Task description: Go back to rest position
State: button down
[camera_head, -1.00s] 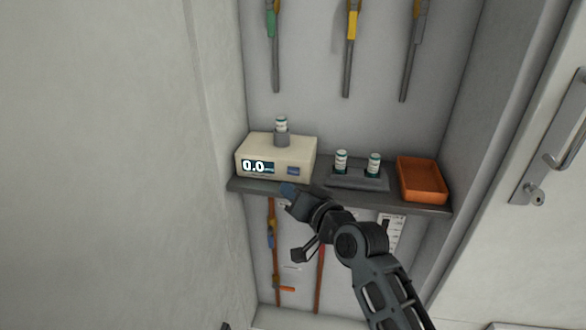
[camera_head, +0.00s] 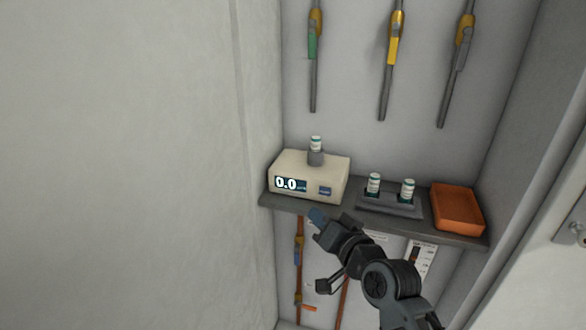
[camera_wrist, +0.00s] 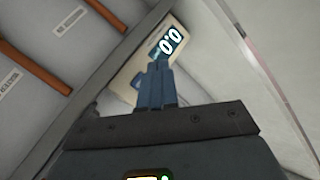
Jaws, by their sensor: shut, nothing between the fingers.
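My gripper (camera_head: 316,217) is shut and empty, just in front of and slightly below the front edge of the shelf (camera_head: 450,233). In the wrist view its closed blue fingers (camera_wrist: 157,82) point up toward the cream meter (camera_wrist: 150,75). The meter (camera_head: 310,170) stands on the left of the shelf and its display (camera_head: 288,184) reads 0.0. A vial (camera_head: 316,144) stands upright in the socket on top of the meter. My arm reaches in from the lower right.
A dark holder (camera_head: 390,205) with two vials (camera_head: 374,184) and an orange tray (camera_head: 457,209) stand to the right on the shelf. Nozzles (camera_head: 392,65) hang on the back wall. Pipes (camera_head: 299,255) run below. A wall (camera_head: 130,160) closes the left side.

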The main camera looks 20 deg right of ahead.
jog(key=s+a+f+h, duration=0.1)
jog(key=s+f, duration=0.3)
jog(key=s, duration=0.9)
jog(key=s+a+f+h, duration=0.15)
jog(key=s+f, duration=0.25)
jog(key=s, duration=1)
jog(key=s+d+r+n, duration=0.1)
jog(key=s+r, duration=0.3)
jog(key=s, duration=0.6)
jog(key=s+d+r+n+g, duration=0.1)
jog(key=s+r+n, duration=0.3)
jog(key=s, duration=0.6)
jog(key=shift+s+d+r+n, duration=0.35)
jog(key=shift+d+r, duration=0.1)
jog(key=shift+r, duration=0.25)
